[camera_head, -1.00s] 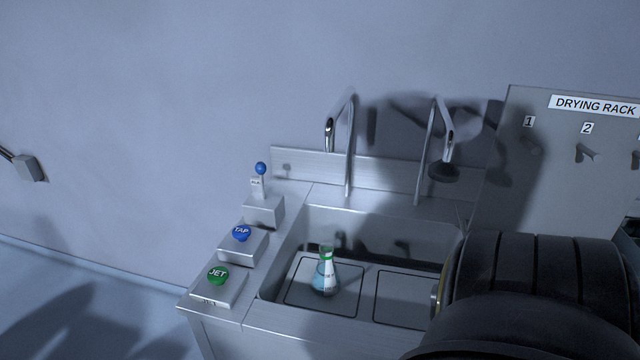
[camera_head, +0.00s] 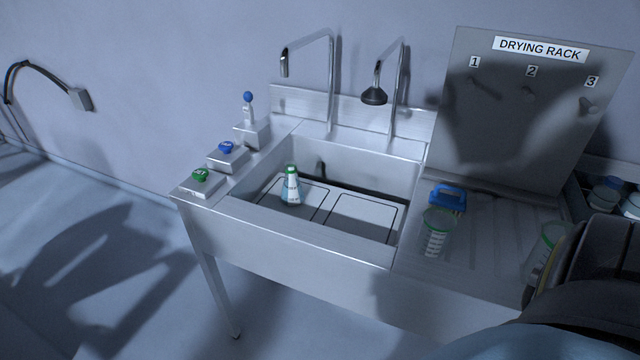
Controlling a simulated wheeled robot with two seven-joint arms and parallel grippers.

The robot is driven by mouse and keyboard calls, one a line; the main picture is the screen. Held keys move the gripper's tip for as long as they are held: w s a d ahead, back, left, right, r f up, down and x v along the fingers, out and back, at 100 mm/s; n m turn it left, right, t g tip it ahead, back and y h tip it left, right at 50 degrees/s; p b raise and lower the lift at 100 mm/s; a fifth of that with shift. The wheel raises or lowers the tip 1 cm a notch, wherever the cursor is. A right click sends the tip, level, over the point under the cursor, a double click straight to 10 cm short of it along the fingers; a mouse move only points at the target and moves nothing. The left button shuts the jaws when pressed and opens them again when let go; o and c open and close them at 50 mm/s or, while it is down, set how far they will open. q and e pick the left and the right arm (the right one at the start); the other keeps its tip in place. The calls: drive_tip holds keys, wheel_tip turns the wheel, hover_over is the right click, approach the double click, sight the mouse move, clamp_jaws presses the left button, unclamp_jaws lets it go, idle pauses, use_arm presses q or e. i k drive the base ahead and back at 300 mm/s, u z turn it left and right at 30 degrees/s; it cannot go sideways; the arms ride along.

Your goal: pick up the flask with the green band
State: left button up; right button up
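A conical flask with a green band at its neck and a white label (camera_head: 291,188) stands upright in the sink (camera_head: 330,238), on the left floor panel. Pale blue liquid seems to be in its lower part. Neither gripper shows in the head view. Only a dark, rounded part of my arm shows at the lower right, well away from the flask. Nothing touches the flask.
A glass with a green rim (camera_head: 436,232) and a blue-handled item (camera_head: 447,198) are on the drainer. Another green-marked glass (camera_head: 545,248) is partly hidden by my arm. Two taps (camera_head: 331,85) (camera_head: 375,95) rise behind the sink. Button boxes (camera_head: 201,183) line its left. A drying rack (camera_head: 530,110) stands right.

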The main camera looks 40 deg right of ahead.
sight(292, 193)
drive_tip(key=z, duration=1.5)
drive_tip(key=i, duration=0.05)
